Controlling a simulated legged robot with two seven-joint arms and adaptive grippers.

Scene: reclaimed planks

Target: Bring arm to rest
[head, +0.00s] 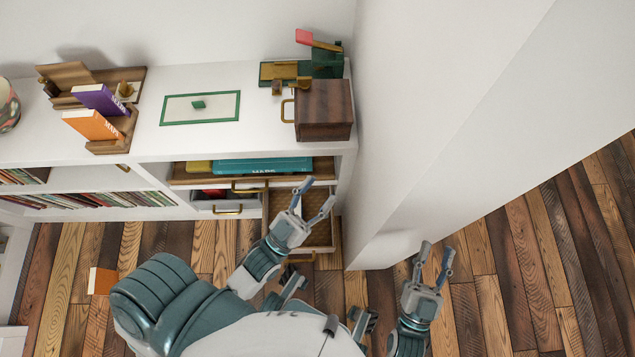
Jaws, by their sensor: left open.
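My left gripper (320,190) is in front of the white cabinet, at the right end of its front. Its two fingers are spread and nothing is between them. In the picture it overlaps a pulled-out drawer (318,232) with a patterned bottom; I cannot tell its height above the drawer. My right gripper (436,248) is further right, seen against the wood floor beside the white wall. Its two fingers are apart and empty.
The white cabinet (150,140) bears a wooden box (324,108), a green-bordered panel (200,107) and a wooden rack (120,78) with books. A white wall (420,130) stands right of it. An orange block-like object (102,281) lies on the floor (500,290). Floor at right is clear.

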